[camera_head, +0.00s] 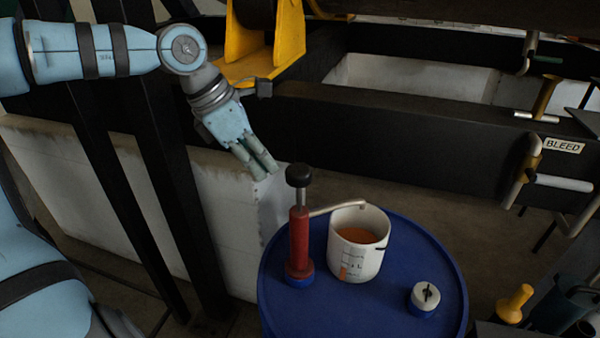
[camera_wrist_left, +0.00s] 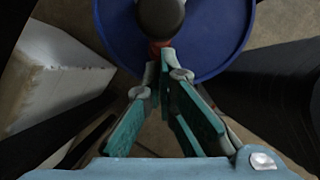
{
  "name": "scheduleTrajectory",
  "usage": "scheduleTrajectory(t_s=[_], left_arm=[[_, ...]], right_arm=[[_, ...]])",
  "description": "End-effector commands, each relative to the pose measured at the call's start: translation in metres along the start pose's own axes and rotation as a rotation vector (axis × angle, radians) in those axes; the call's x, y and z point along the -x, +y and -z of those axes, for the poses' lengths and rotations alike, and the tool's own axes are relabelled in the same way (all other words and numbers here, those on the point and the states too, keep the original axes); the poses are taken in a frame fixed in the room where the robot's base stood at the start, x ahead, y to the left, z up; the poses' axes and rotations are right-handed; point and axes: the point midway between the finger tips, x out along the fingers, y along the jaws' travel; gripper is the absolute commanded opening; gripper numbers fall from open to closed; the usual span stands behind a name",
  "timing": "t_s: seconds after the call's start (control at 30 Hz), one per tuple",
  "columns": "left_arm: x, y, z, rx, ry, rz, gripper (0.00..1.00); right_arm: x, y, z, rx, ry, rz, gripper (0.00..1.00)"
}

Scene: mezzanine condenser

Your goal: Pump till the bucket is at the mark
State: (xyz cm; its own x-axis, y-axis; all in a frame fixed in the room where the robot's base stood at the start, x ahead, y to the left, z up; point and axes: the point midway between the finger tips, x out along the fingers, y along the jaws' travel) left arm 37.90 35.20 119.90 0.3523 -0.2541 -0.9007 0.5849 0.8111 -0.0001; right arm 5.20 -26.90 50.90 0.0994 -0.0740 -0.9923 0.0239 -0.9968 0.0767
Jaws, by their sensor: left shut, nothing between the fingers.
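A red hand pump (camera_head: 299,240) with a black knob (camera_head: 298,175) stands upright on a blue drum (camera_head: 390,318). Its thin spout (camera_head: 335,208) reaches over the rim of a white bucket (camera_head: 358,262). The bucket holds orange-brown liquid (camera_head: 356,236); it has dark scale lines and an orange mark low on its front. I cannot tell the level against the marks. My left gripper (camera_head: 268,170) is shut and empty, just left of the knob and apart from it. In the left wrist view the closed fingers (camera_wrist_left: 165,62) point toward the knob (camera_wrist_left: 161,16). My right gripper is not in view.
A white-topped cap (camera_head: 424,297) sits on the drum right of the bucket. A pale block (camera_head: 215,190) stands left of the drum. A yellow bracket (camera_head: 262,62) and a dark beam (camera_head: 400,130) lie behind. A BLEED label (camera_head: 563,146) and pipe handles are at right.

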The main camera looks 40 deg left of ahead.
Motion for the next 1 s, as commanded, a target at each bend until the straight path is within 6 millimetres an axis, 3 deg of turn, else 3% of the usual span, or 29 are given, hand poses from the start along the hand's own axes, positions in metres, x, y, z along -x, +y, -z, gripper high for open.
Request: scheduleTrajectory(t_s=[0.2,0.4,1.0], left_arm=[[0.05,0.0,0.001,0.001,-0.004,-0.003,0.0],[0.072,0.0,0.002,0.001,-0.002,-0.001,0.0],[0.075,0.0,0.002,0.0,-0.002,0.001,0.0]], right_arm=[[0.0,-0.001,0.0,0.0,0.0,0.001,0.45],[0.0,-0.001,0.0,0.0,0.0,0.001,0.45],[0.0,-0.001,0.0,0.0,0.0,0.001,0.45]])
